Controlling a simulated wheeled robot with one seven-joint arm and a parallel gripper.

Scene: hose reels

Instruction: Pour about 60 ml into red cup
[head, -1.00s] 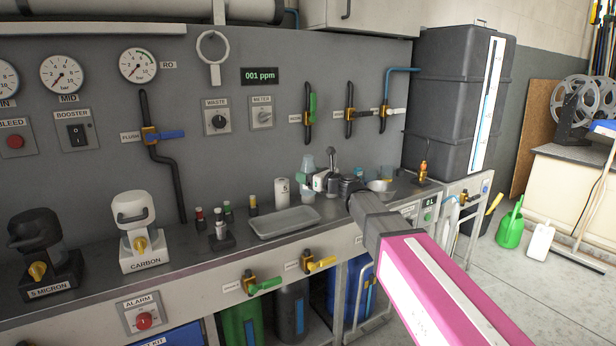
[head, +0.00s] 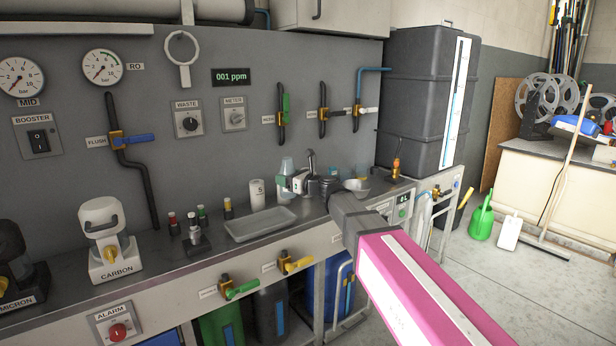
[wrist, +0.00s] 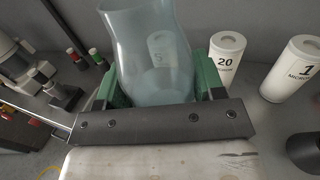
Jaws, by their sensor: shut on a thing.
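My gripper (wrist: 160,88) is shut on a translucent pale blue vessel (wrist: 150,45), with green finger pads on both sides of it. In the head view my gripper (head: 289,182) holds the vessel (head: 287,165) upright, a little above the bench and right of a white "5" canister (head: 257,193). I cannot make out liquid in the vessel. I see no red cup in either view; my arm hides part of the bench's right end.
A grey tray (head: 260,224) lies on the bench, with small capped vials to its left. In the wrist view, white "20" (wrist: 225,62) and "1" (wrist: 292,70) canisters stand at right. A metal bowl (head: 355,187) is behind my arm. Floor at right is partly open.

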